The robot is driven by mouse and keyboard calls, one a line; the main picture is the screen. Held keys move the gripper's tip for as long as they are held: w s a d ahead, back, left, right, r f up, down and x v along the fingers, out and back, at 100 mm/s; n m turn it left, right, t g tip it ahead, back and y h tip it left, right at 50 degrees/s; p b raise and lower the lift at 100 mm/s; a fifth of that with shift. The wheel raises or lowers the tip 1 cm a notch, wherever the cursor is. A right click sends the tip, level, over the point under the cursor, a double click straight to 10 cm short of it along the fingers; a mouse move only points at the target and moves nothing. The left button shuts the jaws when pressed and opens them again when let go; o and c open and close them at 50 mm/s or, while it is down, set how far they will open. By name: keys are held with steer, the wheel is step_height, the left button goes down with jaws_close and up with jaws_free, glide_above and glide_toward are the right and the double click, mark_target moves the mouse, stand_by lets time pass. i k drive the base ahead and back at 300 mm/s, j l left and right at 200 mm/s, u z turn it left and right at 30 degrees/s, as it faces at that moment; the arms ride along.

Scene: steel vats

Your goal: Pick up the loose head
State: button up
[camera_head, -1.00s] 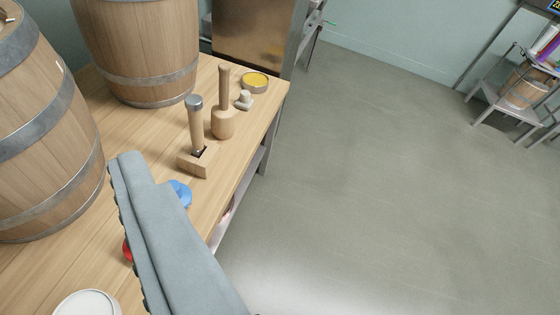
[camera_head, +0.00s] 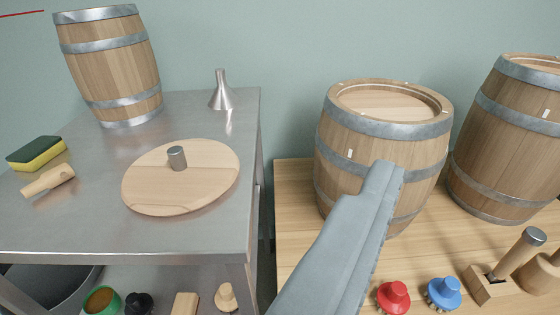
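The loose head, a round wooden disc (camera_head: 165,195), lies flat on the steel table at the left. A short grey metal cylinder (camera_head: 177,158) stands on it, near its upper middle. My gripper (camera_head: 388,172) shows as a grey-blue finger rising from the bottom centre, in front of a barrel and to the right of the disc, well apart from it. Only one finger side shows, so its opening cannot be told. I see nothing held in it.
On the steel table (camera_head: 60,225) stand a barrel (camera_head: 110,65), a metal funnel (camera_head: 222,92), a sponge (camera_head: 36,152) and a wooden piece (camera_head: 48,181). Barrels (camera_head: 385,135) and red (camera_head: 393,297) and blue (camera_head: 443,292) knobbed items stand on the wooden bench. A gap separates the tables.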

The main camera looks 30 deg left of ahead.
mark_target(177, 177)
steer(key=j+u, duration=0.2)
steer(key=u, duration=0.95)
